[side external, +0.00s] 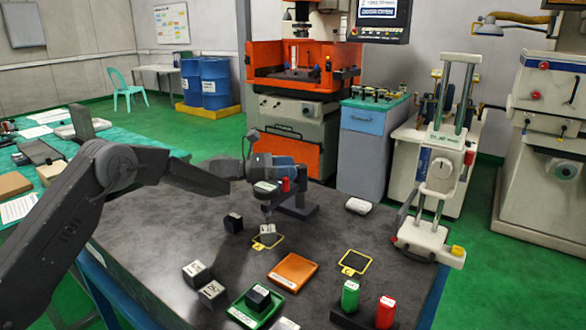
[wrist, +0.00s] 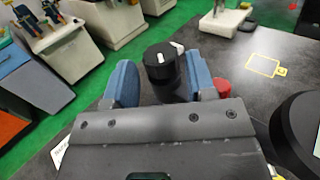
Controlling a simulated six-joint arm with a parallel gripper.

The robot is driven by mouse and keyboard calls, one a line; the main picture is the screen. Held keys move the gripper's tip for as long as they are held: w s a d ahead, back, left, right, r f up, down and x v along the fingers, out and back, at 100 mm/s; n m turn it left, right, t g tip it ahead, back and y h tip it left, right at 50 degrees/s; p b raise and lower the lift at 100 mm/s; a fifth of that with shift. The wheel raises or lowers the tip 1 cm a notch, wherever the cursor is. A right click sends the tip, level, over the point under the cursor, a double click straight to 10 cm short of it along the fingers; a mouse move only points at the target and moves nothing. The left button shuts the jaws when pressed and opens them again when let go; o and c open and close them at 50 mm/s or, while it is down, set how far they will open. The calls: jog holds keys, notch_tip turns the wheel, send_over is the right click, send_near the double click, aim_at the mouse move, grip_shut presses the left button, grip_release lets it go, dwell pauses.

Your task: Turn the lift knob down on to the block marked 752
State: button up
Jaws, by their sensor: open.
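The black lift knob (wrist: 160,62) with a white mark on top shows in the wrist view. My gripper (wrist: 162,82) is open, with one blue finger on each side of the knob and a narrow gap showing on each side. In the side view my gripper (side external: 262,162) is at the top of the small stand (side external: 297,208), where the arm hides the knob. Below the stand's head (side external: 266,190) a grey block (side external: 268,231) sits in a yellow outline. Its number is too small to read, so I cannot tell whether it is 752.
A dark block (side external: 233,223) lies left of the stand, and two more (side external: 204,283) lie nearer the front. A green tray (side external: 243,314) holds a block. An orange plate (side external: 293,272), an empty yellow outline (side external: 354,262), and green (side external: 350,296) and red (side external: 385,313) cylinders are to the right.

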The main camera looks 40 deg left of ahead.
jog(key=shift+x, duration=0.8)
jog(key=shift+c, duration=0.3)
jog(key=c, duration=0.6)
jog(key=shift+w+a+r+m+g+h, duration=0.1)
jog(key=shift+w+a+m+g+h, duration=0.1)
jog(key=shift+m+g+h, duration=0.9)
jog(key=shift+w+a+m+g+h, duration=0.1)
jog(key=shift+w+m+g+h, duration=0.3)
jog(key=shift+m+g, duration=0.75)
jog(key=shift+s+g+h, duration=0.2)
jog(key=shift+g+h, duration=0.1)
jog(key=shift+g, duration=0.55)
jog(key=o, duration=0.7)
jog(key=shift+c, duration=0.2)
jog(key=v, duration=1.3)
jog(key=shift+s+a, duration=0.2)
jog(key=shift+a, duration=0.15)
